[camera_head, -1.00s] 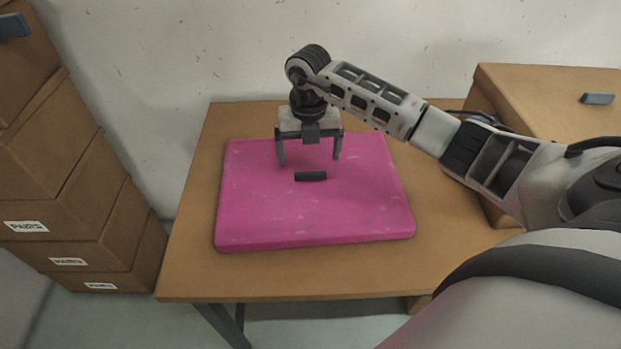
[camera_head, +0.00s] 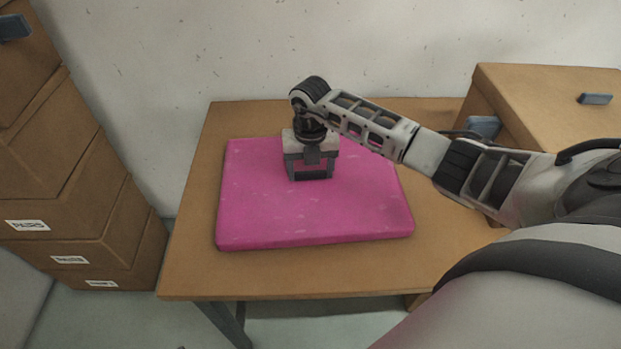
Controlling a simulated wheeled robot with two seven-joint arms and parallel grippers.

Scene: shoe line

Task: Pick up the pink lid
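The pink lid (camera_head: 300,215) lies flat on the wooden table in the head view. A short dark handle (camera_head: 312,176) sits on its upper face, toward the back. My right gripper (camera_head: 311,174) is down over the handle, pointing downward. Its two fingers stand close against the handle's two ends and look shut on it. The palm and wrist hide part of the handle and the back of the lid. My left gripper is not in view.
The brown table (camera_head: 200,283) has a bare strip around the lid. Stacked cardboard boxes (camera_head: 90,180) stand at the left. Another brown box (camera_head: 535,100) with a grey handle (camera_head: 595,98) is at the right. A pale wall (camera_head: 200,60) closes off the back.

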